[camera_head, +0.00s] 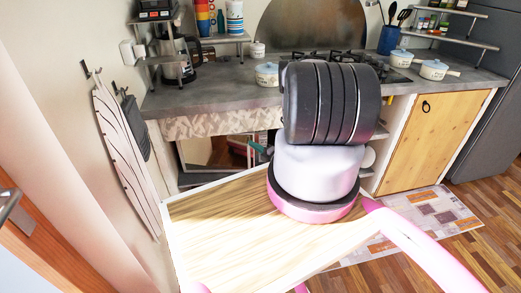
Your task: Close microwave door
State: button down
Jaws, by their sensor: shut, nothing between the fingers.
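No microwave or microwave door can be made out for certain. Under the stone counter, left of my arm, is an open recess (217,152) with a light frame and a dark edge below it; I cannot tell whether it belongs to a microwave. A small dark green piece (258,148) shows there beside my arm, and I cannot tell what it is. My own arm, with its large black and white links and pink rings, fills the middle and covers much of the space under the counter. My gripper is hidden behind it.
A pale wooden panel with white edges (215,235) lies in front, below my arm. The grey counter (215,92) holds a coffee maker (178,60), white pots (267,74) and a stove. A wooden cabinet door (432,138) is shut at right. A patterned rug (440,215) lies on the floor.

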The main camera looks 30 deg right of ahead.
aim_at(252, 134)
jog(key=w, duration=0.5)
jog(key=shift+w+d, duration=0.2)
jog(key=shift+w, duration=0.05)
jog(key=shift+w+d, duration=0.25)
jog(key=shift+w, duration=0.25)
jog(key=w, duration=0.1)
jog(key=w+d, duration=0.2)
jog(key=shift+w, duration=0.35)
